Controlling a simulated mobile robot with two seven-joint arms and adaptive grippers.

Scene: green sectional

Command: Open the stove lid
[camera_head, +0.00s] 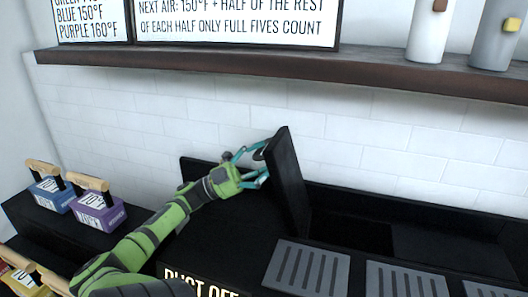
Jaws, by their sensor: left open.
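The black stove (350,205) runs along the white tile wall. Its dark lid (287,180) stands steeply raised, seen nearly edge-on, with a dark opening to its right. My left gripper (267,162), with teal fingers on a green arm, is at the lid's left face near its top. The fingers are apart, one higher and one lower, with a small dark rounded part between them. I cannot tell whether they touch the lid. My right gripper is not in view.
Grey slotted grates (307,268) lie in front of the opening. A blue box (52,194) and a purple box (97,212) with wooden handles stand on a black ledge at left. A brown shelf (270,72) with canisters and signs above it crosses overhead.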

